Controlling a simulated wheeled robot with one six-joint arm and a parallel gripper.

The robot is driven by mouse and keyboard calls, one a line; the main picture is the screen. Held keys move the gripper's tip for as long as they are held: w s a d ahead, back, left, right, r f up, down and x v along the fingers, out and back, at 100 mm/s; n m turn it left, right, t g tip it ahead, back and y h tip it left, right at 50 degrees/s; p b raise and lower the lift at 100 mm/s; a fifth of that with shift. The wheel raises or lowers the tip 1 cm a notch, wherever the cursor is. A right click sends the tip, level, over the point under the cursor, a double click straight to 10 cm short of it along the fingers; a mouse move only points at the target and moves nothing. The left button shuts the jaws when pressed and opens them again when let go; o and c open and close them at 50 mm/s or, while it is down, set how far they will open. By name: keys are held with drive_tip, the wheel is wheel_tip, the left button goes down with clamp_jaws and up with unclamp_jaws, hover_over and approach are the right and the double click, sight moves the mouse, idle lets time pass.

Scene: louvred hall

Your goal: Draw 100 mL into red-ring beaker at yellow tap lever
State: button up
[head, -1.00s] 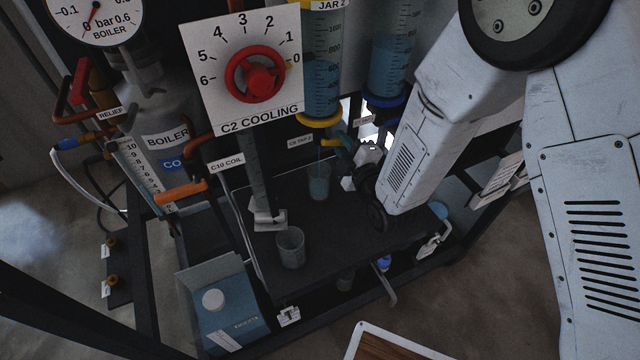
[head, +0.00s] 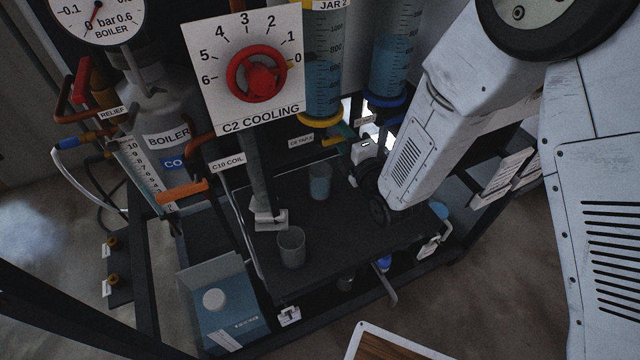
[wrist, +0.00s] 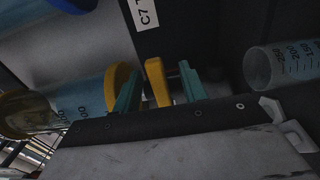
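The yellow tap lever (head: 332,141) is under the yellow-collared jar (head: 322,75). In the wrist view the yellow lever (wrist: 157,82) stands between the two teal fingers of my gripper (wrist: 160,90). The fingers are apart, with a gap on the right side of the lever and little or none on the left. A clear beaker (head: 320,182) with bluish liquid stands upright below the tap; a graduated beaker (wrist: 285,64) also shows in the wrist view. No red ring is discernible on it. No stream shows at the tap now. The exact liquid level is unreadable.
An empty-looking beaker (head: 291,248) stands nearer on the dark shelf (head: 360,245). A blue-collared jar (head: 388,70) is right of the yellow one. The red cooling knob (head: 258,82) and a blue carton (head: 222,305) are to the left.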

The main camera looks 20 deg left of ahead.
drive_tip(key=shift+d, duration=0.2)
drive_tip(key=v, duration=0.6)
drive_tip(key=shift+s+d, duration=0.2)
drive_tip(key=shift+d, duration=0.05)
